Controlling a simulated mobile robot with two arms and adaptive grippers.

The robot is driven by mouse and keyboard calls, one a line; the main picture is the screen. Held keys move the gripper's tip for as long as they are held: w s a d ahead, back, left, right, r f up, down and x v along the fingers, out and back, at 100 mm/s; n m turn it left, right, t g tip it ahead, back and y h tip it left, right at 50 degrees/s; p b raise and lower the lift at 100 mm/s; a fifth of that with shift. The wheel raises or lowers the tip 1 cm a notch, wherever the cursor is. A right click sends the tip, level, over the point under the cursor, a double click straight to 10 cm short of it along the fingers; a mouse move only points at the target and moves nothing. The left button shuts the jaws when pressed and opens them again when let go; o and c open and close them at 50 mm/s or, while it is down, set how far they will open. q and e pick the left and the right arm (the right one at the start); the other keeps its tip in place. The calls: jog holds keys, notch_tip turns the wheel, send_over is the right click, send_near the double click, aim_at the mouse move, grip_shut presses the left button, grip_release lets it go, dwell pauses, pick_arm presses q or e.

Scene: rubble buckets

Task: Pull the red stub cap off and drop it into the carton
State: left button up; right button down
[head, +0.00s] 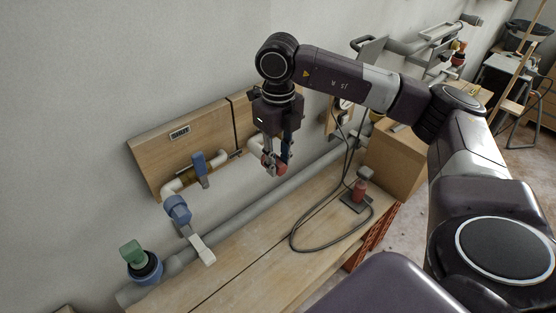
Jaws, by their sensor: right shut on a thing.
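The red stub cap (267,159) is at the right end of the white pipe stub, in front of the wooden wall board. My right gripper (274,165) points down over it and is shut on it, partly hiding it. From this view I cannot tell whether the cap is still seated on the stub. The brown carton (393,165) stands to the right, at the far end of the bench; its inside is hard to see. My left gripper is not in view.
A grey pipe (240,220) runs along the wall. A black cable (310,250) and a red item on a dark plate (359,190) lie on the wooden bench (250,270). A green-topped fitting (133,252) is lower left.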

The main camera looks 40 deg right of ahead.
jog(key=shift+s+d, duration=0.15)
jog(key=shift+s, duration=1.05)
